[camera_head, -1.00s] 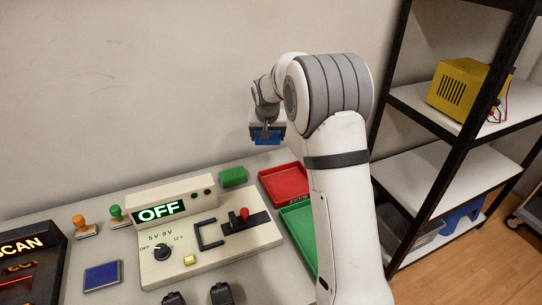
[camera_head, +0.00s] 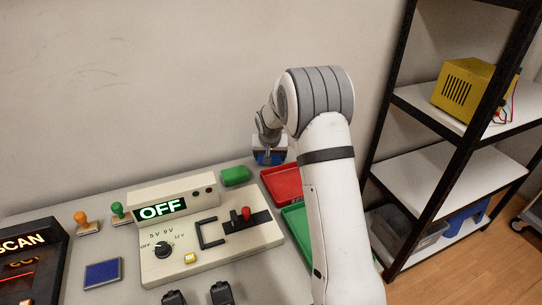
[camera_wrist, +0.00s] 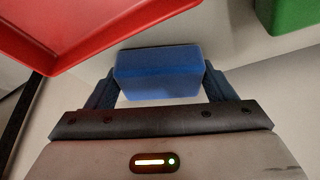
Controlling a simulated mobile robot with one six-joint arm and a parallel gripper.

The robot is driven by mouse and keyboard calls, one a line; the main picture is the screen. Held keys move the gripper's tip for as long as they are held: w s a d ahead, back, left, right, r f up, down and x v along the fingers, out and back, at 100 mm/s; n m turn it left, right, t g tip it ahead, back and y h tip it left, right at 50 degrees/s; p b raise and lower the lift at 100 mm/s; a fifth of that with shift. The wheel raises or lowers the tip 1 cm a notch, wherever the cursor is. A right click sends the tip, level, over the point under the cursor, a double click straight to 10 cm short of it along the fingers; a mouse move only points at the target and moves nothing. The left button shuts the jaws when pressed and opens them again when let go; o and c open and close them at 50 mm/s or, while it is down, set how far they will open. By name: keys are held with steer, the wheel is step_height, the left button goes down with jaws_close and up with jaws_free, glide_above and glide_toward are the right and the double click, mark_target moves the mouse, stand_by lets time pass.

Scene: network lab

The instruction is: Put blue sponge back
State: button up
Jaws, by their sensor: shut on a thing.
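The blue sponge (camera_wrist: 158,72) is held between the two fingers of my gripper (camera_wrist: 160,88) in the wrist view. My gripper is shut on it. In the head view, the blue sponge (camera_head: 270,157) shows below my gripper (camera_head: 269,153), at the back of the table, just above the red tray and right of a green sponge (camera_head: 235,176). The green sponge also shows at the top right of the wrist view (camera_wrist: 290,14). Whether the blue sponge touches the table is hard to tell.
A red tray (camera_head: 268,179) and a green tray (camera_head: 291,214) lie at the table's right side, partly behind my arm. A control box reading OFF (camera_head: 205,238), stamps (camera_head: 84,225) and a blue pad (camera_head: 102,274) stand to the left. A black shelf rack (camera_head: 445,160) is at right.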

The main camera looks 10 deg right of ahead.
steer(key=shift+f, duration=0.2)
steer(key=o, duration=1)
steer(key=shift+r, duration=0.1)
steer(key=shift+c, duration=0.2)
steer(key=shift+s+r, duration=0.1)
steer(key=shift+r, duration=0.4)
steer(key=d+v, duration=0.1)
steer(key=v, duration=1)
steer(key=s+r+n+g, duration=0.1)
steer(key=s+r, duration=0.2)
steer(key=s, duration=0.5)
steer(key=s+r, duration=0.3)
steer(key=s, duration=0.5)
steer(key=s+f+n+g, duration=0.1)
steer(key=s, duration=1.9)
steer(key=shift+s+f+y, duration=0.2)
steer(key=shift+s+y, duration=0.1)
steer(key=shift+y, duration=0.1)
